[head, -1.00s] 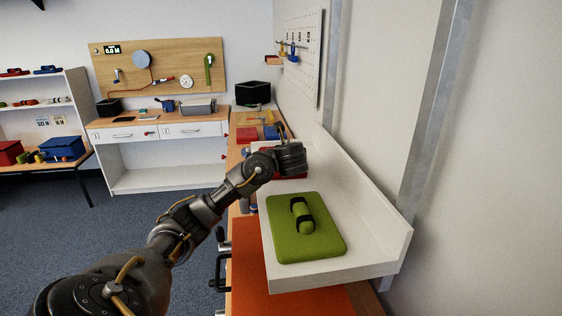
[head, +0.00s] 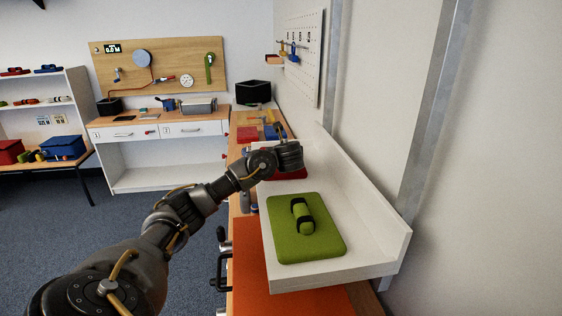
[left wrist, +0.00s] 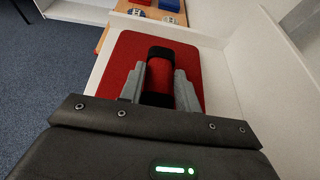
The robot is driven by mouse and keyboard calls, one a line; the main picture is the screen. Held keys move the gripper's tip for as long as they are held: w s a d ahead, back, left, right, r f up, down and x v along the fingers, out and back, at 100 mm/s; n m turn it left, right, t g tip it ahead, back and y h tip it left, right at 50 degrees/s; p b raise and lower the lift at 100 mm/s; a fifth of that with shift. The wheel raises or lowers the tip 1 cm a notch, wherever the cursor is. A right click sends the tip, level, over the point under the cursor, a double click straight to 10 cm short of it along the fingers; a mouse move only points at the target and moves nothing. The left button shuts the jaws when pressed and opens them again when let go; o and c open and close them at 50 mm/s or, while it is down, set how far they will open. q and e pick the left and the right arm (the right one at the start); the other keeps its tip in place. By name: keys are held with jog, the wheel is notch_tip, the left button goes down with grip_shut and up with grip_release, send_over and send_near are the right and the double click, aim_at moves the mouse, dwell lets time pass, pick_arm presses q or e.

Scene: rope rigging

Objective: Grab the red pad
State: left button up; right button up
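The red pad (left wrist: 120,62) lies on the white shelf, with a red and black roll-shaped handle (left wrist: 160,75) on top. In the head view the red pad (head: 291,175) is mostly hidden behind my left gripper (head: 284,140). In the left wrist view my left gripper (left wrist: 160,88) is open, with one grey finger on each side of the handle. Narrow gaps seem to separate the fingers from the handle. My right gripper is not in view.
A green pad (head: 325,245) with a similar handle lies on the near end of the white shelf (head: 375,245). The shelf's raised back edge runs along the wall at right. An orange mat (head: 250,275) lies below the shelf. Blue and red items lie beyond the red pad.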

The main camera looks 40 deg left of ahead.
pick_arm(q)
jog(key=c, duration=0.4)
jog(key=shift+r, duration=0.1)
jog(key=shift+r, duration=0.45)
notch_tip(320, 180, up, 2)
jog(key=shift+s+r+b, duration=0.1)
jog(key=shift+r+b, duration=0.15)
jog(key=shift+b, duration=0.15)
jog(key=s+a+r, duration=0.3)
jog(key=s+r, duration=0.6)
jog(key=s, duration=0.4)
jog(key=shift+s+r, duration=0.2)
jog(key=shift+r, duration=0.05)
